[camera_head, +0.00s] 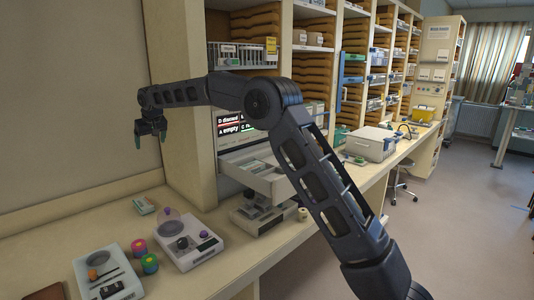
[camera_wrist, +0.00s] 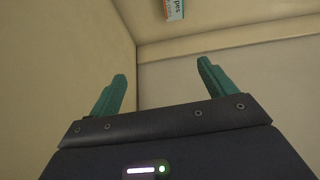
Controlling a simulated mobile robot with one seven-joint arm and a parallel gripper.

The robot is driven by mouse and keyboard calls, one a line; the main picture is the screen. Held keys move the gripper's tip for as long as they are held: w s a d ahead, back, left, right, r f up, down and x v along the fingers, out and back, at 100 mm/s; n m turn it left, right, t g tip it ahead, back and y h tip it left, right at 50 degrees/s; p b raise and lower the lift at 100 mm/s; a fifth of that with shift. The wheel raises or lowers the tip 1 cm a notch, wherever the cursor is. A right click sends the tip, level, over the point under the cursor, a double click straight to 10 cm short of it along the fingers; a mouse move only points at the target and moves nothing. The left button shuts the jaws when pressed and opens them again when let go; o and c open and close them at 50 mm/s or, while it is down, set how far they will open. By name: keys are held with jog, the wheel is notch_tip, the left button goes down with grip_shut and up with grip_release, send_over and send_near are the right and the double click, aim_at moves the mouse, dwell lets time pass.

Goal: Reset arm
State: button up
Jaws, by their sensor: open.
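My gripper (camera_head: 151,138) hangs from the end of my raised arm at the left in the head view, in front of the bare wall and above the counter. In the wrist view its two green fingers (camera_wrist: 160,92) stand apart with nothing between them. The gripper is open and empty. My arm reaches from the lower right up to an elbow near the middle of the head view, then left to the gripper. The arm hides part of the shelving and counter behind it.
Below on the counter (camera_head: 60,237) are a white tray (camera_head: 105,265), coloured jars (camera_head: 149,263) and a device with a round plate (camera_head: 189,241). A shelf unit (camera_head: 190,50) stands close right of the gripper. An open drawer (camera_head: 262,180) juts out beneath my elbow.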

jog(key=s+d+r+t+y, duration=0.1)
jog(key=s+d+r, duration=0.1)
jog(key=d+r, duration=0.55)
jog(key=s+d+r+t, duration=0.1)
jog(key=s+d+r, duration=0.2)
jog(key=d+r, duration=0.45)
jog(key=s+d+m+h, duration=0.1)
jog(key=d+m, duration=0.1)
jog(key=d, duration=1.3)
jog(key=s+d+m+h, duration=0.1)
jog(key=s+d+m, duration=0.1)
jog(key=d, duration=1.3)
jog(key=s+d+f+m+h, duration=0.1)
jog(key=s+d+f, duration=0.25)
jog(key=d, duration=0.35)
jog(key=s+d+f+m, duration=0.1)
jog(key=s+d+f, duration=0.1)
jog(key=s+d, duration=0.3)
jog(key=s+d+f+m+h, duration=0.1)
jog(key=s+d+f, duration=0.15)
jog(key=d, duration=0.55)
jog(key=s+d+f+m, duration=0.1)
jog(key=s+d+f, duration=0.4)
jog(key=s, duration=0.2)
jog(key=s+d+f+m+g+h, duration=0.1)
jog(key=s+d+f, duration=0.4)
jog(key=s, duration=0.3)
jog(key=shift+s+f+g, duration=0.25)
jog(key=shift+f+g, duration=0.05)
jog(key=shift+f, duration=0.05)
